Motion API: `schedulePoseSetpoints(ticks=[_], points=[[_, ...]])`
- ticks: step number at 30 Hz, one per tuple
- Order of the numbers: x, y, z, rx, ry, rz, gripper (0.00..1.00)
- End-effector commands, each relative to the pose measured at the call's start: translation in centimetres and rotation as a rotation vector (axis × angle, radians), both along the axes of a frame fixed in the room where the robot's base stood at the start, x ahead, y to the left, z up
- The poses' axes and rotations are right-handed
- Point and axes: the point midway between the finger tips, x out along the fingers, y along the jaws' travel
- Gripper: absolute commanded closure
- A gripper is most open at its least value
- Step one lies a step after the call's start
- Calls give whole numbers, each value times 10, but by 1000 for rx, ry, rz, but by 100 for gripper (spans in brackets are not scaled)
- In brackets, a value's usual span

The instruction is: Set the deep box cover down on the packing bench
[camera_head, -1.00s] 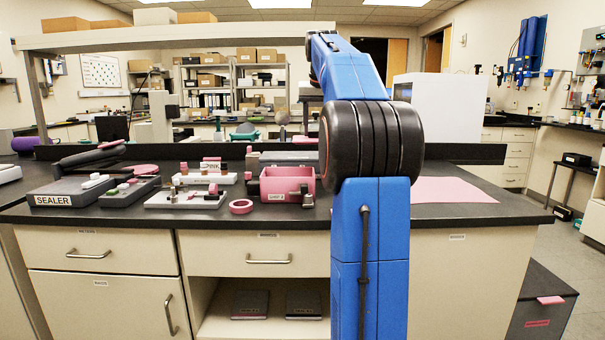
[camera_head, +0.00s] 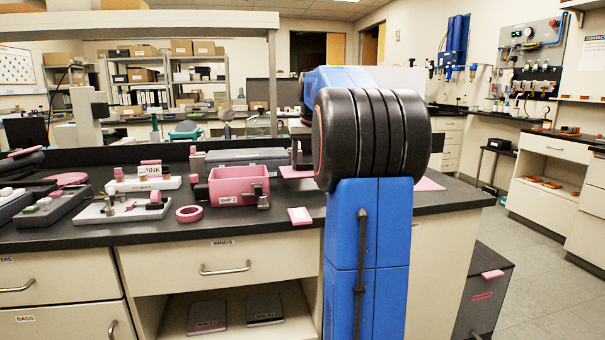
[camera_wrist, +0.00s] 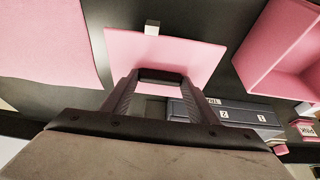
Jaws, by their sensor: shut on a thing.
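In the head view my arm hides most of the gripper.
A pink bin (camera_head: 238,187) stands left of the sheet, with a grey flat box (camera_head: 245,155) behind it. A larger pink sheet (camera_wrist: 45,40) lies on the other side. A pink ring (camera_head: 189,214) and trays with small parts (camera_head: 125,208) are at left.

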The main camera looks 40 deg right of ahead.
Motion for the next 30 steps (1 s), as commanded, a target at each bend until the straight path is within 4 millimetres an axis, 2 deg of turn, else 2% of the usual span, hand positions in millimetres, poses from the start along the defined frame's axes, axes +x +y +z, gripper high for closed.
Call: schedulePoseSetpoints(ticks=[10,22,23,24,25,30], points=[[0,0,-38,1,1,0,86],[0,0,-44,0,0,0,86],[0,0,-44,1,1,0,44],[0,0,-44,0,0,0,34],[0,0,-44,0,0,0,27],[0,0,-44,0,0,0,27]])
